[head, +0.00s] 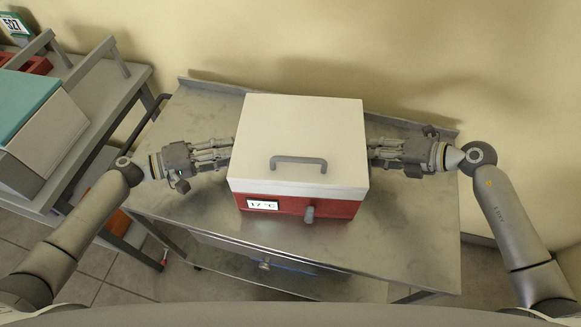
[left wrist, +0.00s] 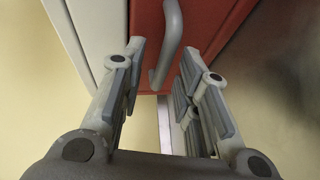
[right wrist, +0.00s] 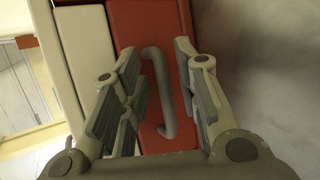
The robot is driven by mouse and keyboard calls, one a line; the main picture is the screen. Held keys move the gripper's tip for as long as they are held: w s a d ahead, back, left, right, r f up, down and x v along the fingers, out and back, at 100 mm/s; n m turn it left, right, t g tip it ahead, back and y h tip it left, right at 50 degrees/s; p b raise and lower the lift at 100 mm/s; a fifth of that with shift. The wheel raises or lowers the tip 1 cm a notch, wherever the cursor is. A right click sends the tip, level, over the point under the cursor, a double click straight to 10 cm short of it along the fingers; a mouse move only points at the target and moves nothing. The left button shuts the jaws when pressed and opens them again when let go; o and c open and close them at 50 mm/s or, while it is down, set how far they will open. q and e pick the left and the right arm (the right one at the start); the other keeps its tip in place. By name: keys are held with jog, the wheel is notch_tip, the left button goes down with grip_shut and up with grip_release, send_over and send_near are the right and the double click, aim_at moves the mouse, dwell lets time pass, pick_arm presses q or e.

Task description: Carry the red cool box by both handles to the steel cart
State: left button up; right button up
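The red cool box (head: 333,207) with a white lid (head: 300,130) sits on a steel-topped table (head: 400,230). Its front has a small display and a latch. My left gripper (head: 229,154) is at its left side; in the left wrist view its fingers are open either side of a grey side handle (left wrist: 171,35). My right gripper (head: 371,153) is at the right side; in the right wrist view its open fingers stand either side of the other handle (right wrist: 161,95). Neither gripper visibly clamps its handle. The head view hides both side handles.
A grey cart (head: 112,83) with raised rails stands at the left, holding a teal-lidded box (head: 42,145) and red items at the back. A gap separates it from the table. The table has a raised back lip (head: 215,88); bare steel surrounds the box. A wall is behind.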

pick_arm(q)
jog(key=v, duration=0.7)
jog(key=shift+s+a+r, duration=0.1)
jog(key=shift+a, duration=0.25)
pick_arm(e)
jog(key=v, duration=1.2)
pick_arm(q)
jog(key=shift+s, duration=0.1)
pick_arm(e)
jog(key=shift+f, duration=0.1)
